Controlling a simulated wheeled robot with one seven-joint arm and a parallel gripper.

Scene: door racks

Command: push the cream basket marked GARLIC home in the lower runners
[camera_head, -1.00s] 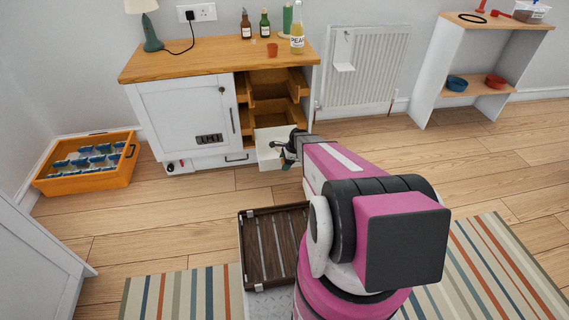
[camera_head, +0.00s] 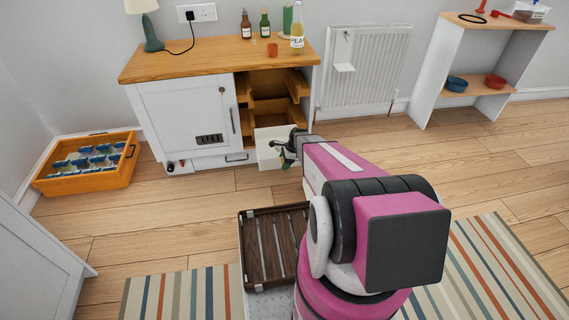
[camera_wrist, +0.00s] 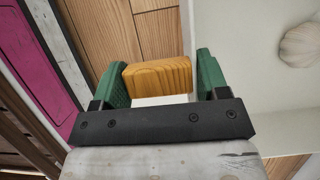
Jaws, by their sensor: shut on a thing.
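The cream basket (camera_head: 268,148) sits low in the open right bay of the white cabinet, its front showing at the opening; any GARLIC marking is not readable. My gripper (camera_head: 291,148) is at its front right side, partly hiding it. In the wrist view my gripper's green fingers (camera_wrist: 160,77) are shut on a yellow wooden handle (camera_wrist: 158,76). The cream basket's pale inside (camera_wrist: 245,90) lies to the right, with a whitish bulb (camera_wrist: 303,45) in it. The lower runners are hidden behind the basket.
Wooden runners (camera_head: 268,105) show in the bay above. The cabinet's white door (camera_head: 185,112) is left of the opening. An orange crate (camera_head: 88,178) stands on the floor at left. A dark slatted crate (camera_head: 272,245) is near my base. Bottles stand on the worktop (camera_head: 215,55).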

